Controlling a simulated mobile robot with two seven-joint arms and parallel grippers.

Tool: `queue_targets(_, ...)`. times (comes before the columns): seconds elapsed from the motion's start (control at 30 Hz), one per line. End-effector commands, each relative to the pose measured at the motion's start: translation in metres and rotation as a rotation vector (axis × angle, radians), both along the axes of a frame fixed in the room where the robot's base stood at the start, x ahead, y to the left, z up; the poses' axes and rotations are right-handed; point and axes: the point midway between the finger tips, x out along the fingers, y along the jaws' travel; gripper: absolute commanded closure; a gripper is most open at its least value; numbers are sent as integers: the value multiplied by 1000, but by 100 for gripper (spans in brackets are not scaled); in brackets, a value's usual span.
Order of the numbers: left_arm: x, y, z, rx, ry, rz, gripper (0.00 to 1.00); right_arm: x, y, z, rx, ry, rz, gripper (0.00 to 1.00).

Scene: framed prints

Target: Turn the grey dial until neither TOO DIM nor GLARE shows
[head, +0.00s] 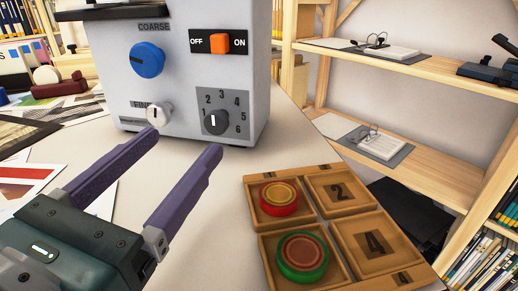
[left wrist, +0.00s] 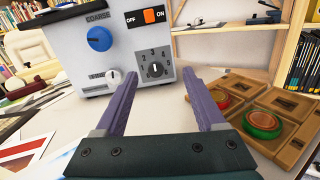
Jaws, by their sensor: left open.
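A grey box-shaped instrument (head: 185,85) stands on the table. Its front has a pale grey knob (head: 159,113) under a partly covered label beginning "FIN", with its dark mark about upright. To its right is a dark dial (head: 214,121) on a grey plate numbered 1 to 6, its white pointer roughly upward. Both also show in the left wrist view, the pale knob (left wrist: 113,77) and the dark dial (left wrist: 154,69). My left gripper (head: 187,142) is open and empty in front of the knobs, apart from them. No TOO DIM or GLARE sign is visible; the instrument's top is cut off.
A blue COARSE knob (head: 147,60) and an orange OFF/ON switch (head: 219,44) share the front. A wooden tray (head: 340,205) with a red-rimmed and a green-rimmed disc lies at right. Prints (head: 25,182) lie at left. Shelves (head: 400,60) stand behind. Table between gripper and instrument is clear.

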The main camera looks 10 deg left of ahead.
Motion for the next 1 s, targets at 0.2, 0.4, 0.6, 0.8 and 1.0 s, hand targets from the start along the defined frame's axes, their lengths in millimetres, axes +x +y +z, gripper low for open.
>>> queue_targets(0.2, 3, 11, -33, -84, 41, 54, 28, 0, 0, -23, 0, -1, 0, 100)
queue_targets(0.4, 29, 10, -29, -84, 38, 57, 28, 0, 0, -18, 0, -1, -1, 100)
queue_targets(0.6, 66, 8, -31, -81, 38, 56, 28, 0, 0, -20, 2, -2, -2, 100)
queue_targets(0.8, 92, 6, -31, -81, 40, 54, 28, 0, 1, -23, 4, -1, -3, 100)
queue_targets(1.0, 100, 6, -31, -81, 42, 54, 28, 0, 1, -23, 6, -2, -4, 100)
